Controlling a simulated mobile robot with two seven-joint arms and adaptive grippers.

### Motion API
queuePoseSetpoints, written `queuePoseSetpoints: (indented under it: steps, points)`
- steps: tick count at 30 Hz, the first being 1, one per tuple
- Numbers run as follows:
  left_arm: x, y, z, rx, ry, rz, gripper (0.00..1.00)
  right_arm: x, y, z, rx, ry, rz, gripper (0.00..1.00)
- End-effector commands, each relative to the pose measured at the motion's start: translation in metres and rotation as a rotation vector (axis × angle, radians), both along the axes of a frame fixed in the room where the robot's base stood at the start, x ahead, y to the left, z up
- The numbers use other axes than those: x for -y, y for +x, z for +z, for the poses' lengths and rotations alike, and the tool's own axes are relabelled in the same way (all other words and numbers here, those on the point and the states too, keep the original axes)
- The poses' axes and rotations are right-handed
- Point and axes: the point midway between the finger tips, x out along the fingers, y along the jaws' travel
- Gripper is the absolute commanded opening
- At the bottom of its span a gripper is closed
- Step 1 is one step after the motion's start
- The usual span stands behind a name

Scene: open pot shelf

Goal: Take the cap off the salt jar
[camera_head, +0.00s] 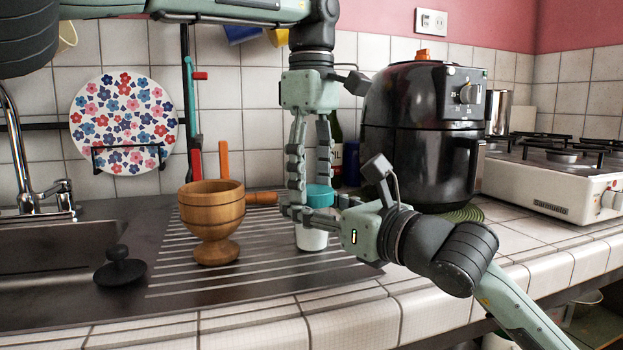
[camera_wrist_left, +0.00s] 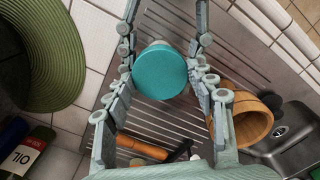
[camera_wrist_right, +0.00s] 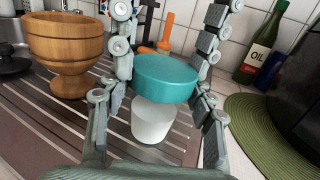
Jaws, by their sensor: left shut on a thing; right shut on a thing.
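The salt jar is a small white pot (camera_head: 312,239) on the ribbed drainboard, with a round teal cap (camera_head: 320,199) over it. In the right wrist view, the teal cap (camera_wrist_right: 165,80) is above the white jar body (camera_wrist_right: 152,120); I cannot tell whether they touch. My left gripper (camera_wrist_left: 160,82) reaches down from above, with fingers shut on opposite sides of the cap. My right gripper (camera_wrist_right: 160,105) comes in from the right, low, with fingers shut around the jar below the cap. The fingers partly hide the jar in the head view.
A wooden goblet-shaped mortar (camera_head: 212,215) stands close left of the jar. A black sink plug (camera_head: 120,268) lies by the sink. A black air fryer (camera_head: 415,140) on a green mat (camera_wrist_right: 265,140) stands behind right. An oil bottle (camera_wrist_right: 258,52) is behind. The drainboard's front is clear.

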Motion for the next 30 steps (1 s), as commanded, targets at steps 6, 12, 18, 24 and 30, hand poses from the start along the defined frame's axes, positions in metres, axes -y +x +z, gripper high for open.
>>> queuePoseSetpoints:
  steps: [6,12,18,24,30]
  points:
    - [-0.0008,0.0010,0.0008,0.004,0.000,0.003,0.21,-0.0003,-0.0004,-0.0003,-0.001,-0.001,0.001,0.00]
    - [-0.0008,0.0012,0.0009,0.004,0.000,0.003,0.21,-0.0004,-0.0005,-0.0004,-0.001,-0.001,0.001,0.00]
    - [-0.0009,0.0012,0.0010,0.004,0.000,0.003,0.63,-0.0004,-0.0005,-0.0004,-0.001,-0.001,0.001,0.00]
    - [-0.0005,0.0007,0.0007,0.002,0.000,0.002,0.76,-0.0004,-0.0005,-0.0004,-0.001,-0.001,0.001,0.00]
    - [-0.0001,0.0005,0.0013,0.002,0.000,0.001,0.76,-0.0003,-0.0003,-0.0003,-0.001,-0.001,0.001,0.00]
